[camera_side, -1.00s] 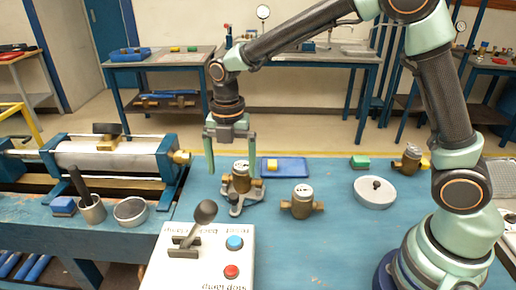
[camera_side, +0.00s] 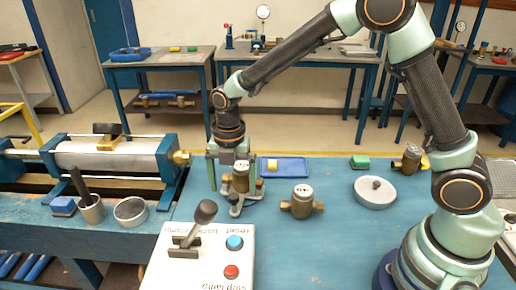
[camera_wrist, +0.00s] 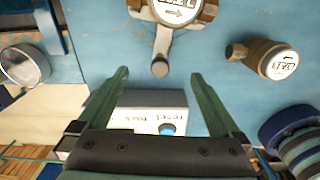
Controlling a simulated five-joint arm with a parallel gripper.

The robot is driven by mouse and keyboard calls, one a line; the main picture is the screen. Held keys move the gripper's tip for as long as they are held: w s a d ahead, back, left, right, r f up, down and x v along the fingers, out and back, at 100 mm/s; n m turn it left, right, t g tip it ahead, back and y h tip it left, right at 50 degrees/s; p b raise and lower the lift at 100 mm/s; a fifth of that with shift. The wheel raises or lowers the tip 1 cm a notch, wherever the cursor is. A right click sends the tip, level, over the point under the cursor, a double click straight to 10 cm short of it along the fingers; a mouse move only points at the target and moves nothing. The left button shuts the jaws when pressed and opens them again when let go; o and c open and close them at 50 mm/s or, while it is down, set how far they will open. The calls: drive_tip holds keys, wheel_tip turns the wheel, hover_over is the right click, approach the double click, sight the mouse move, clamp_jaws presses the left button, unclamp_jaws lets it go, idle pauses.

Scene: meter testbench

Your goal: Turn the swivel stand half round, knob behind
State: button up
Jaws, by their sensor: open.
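The swivel stand (camera_side: 235,208) is a grey footed base on the blue bench, with a brass meter (camera_side: 240,181) upright on it. In the wrist view the meter's white dial (camera_wrist: 176,10) is cut by the top edge. A grey arm of the stand with a round knob (camera_wrist: 160,67) points down the picture from it; in the side view the knob side faces the camera. My gripper (camera_side: 232,182) is open and empty, pointing down at the stand, fingers left and right of the meter in the picture. In the wrist view my fingertips (camera_wrist: 160,74) lie either side of the knob; contact cannot be told.
A second brass meter (camera_side: 301,202) stands right of the stand. A control box (camera_side: 205,262) with a lever and two buttons is in front. A blue tray (camera_side: 287,163) lies close behind; a white round dish (camera_side: 375,193) is further right. Cups and a clamped cylinder (camera_side: 115,160) stand left.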

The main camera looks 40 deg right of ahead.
drive_tip(key=shift+f, duration=0.3)
drive_tip(key=shift+f, duration=0.35)
drive_tip(key=shift+f, duration=0.5)
drive_tip(key=c, duration=0.4)
drive_tip(key=shift+o, duration=0.2)
